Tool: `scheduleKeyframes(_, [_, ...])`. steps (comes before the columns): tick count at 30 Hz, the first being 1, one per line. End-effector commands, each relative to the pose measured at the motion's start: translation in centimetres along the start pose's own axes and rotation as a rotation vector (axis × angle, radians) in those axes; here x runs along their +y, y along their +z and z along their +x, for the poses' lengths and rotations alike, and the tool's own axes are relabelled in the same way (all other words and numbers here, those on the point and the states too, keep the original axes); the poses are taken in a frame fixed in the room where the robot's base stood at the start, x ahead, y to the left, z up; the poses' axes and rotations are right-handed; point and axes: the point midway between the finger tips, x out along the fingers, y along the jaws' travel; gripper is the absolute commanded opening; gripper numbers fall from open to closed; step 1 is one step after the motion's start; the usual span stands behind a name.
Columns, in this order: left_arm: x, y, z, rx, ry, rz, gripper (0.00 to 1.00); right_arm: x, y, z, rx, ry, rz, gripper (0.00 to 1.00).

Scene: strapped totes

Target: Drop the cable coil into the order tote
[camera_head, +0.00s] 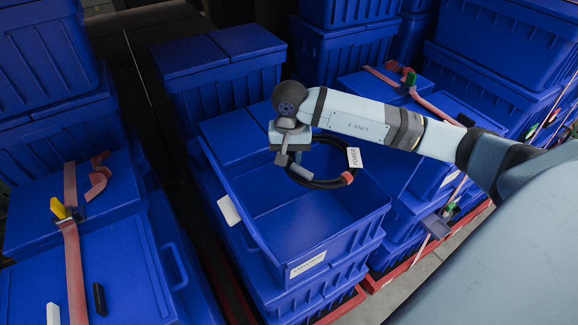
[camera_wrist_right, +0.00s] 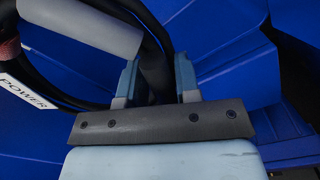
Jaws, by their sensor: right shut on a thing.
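The black cable coil (camera_head: 322,184) carries a white "POWER" tag and a red band. My right gripper (camera_head: 289,160) is shut on its left side and holds it over the open blue tote. This tote (camera_head: 335,248) has a white label on its front wall, too blurred to read surely, and its visible floor looks empty. In the right wrist view, the black cable of the coil (camera_wrist_right: 37,75) runs between the two fingers of my right gripper (camera_wrist_right: 157,80); a grey cylinder lies across part of it. My left gripper is out of view.
Closed blue totes (camera_head: 225,75) are stacked behind and on both sides. The left tote has a red strap (camera_head: 72,265) with a yellow buckle (camera_head: 58,208). Another strap with a green buckle (camera_head: 410,78) lies on a tote at the right, near my right arm.

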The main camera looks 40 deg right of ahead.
Motion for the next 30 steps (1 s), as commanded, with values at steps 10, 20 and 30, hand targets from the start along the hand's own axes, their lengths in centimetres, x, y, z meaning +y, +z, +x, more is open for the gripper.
scheduleKeyframes(10, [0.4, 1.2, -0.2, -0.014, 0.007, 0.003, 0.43, 0.0, 0.1, 1.8, -0.003, 0.000, 0.000, 0.00])
scheduleKeyframes(20, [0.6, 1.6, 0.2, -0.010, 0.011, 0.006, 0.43, 0.0, 0.1, 5.5, -0.002, -0.001, 0.000, 0.00])
scheduleKeyframes(30, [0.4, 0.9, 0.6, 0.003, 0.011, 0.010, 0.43, 0.0, 0.0, 6.0, 0.001, 0.000, 0.000, 0.00])
